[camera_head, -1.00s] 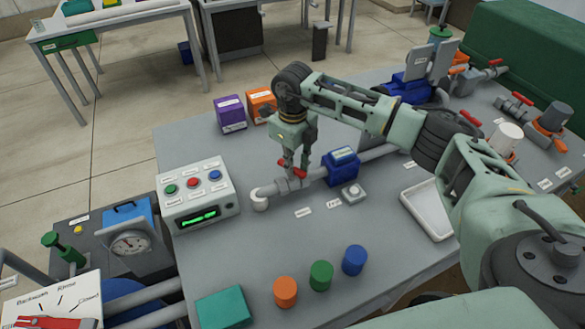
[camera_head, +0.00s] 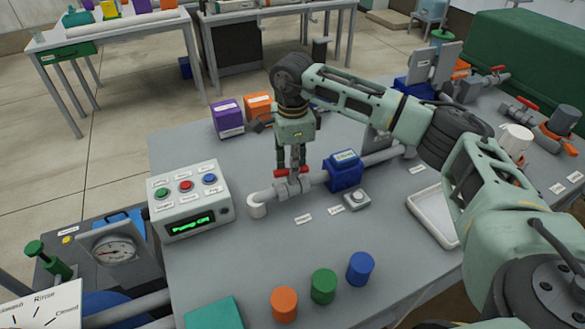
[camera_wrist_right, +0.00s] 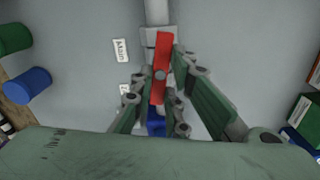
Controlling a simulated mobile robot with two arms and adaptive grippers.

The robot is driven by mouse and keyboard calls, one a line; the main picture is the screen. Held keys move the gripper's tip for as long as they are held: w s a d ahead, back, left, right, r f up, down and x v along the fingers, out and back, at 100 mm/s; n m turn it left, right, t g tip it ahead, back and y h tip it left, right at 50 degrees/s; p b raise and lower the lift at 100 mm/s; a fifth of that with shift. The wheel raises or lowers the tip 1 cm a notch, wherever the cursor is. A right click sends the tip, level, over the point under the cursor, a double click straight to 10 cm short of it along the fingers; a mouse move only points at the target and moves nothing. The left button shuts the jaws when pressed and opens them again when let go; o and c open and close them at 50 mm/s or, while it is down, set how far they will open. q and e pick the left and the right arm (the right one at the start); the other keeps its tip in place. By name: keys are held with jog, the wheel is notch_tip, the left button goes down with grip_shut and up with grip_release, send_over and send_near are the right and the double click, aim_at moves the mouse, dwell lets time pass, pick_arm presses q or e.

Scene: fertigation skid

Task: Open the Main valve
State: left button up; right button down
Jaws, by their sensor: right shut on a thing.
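The Main valve's red handle (camera_head: 292,172) sits on a grey pipe fitting on the table. In the right wrist view, the handle (camera_wrist_right: 161,62) lies nearly along the pipe (camera_wrist_right: 158,12), slightly tilted. A label reading "Main" (camera_wrist_right: 119,50) is beside it. My right gripper (camera_head: 291,167) reaches down from above, its fingers on either side of the handle and shut on it. The fingers (camera_wrist_right: 168,85) also show in the right wrist view. My left gripper is in neither view.
A control box (camera_head: 190,203) with several buttons and a lit green display stands left of the valve. A blue block (camera_head: 344,174) sits on the pipe to the right. Orange (camera_head: 284,304), green (camera_head: 323,287) and blue (camera_head: 361,269) cylinders stand in front. A white tray (camera_head: 433,213) is at right.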

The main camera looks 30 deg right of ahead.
jog(key=shift+w+r+n+b, duration=0.1)
jog(key=shift+n+b, duration=0.3)
jog(key=shift+n, duration=0.7)
jog(key=c, duration=1.7)
grip_release()
notch_tip(320, 180, up, 12)
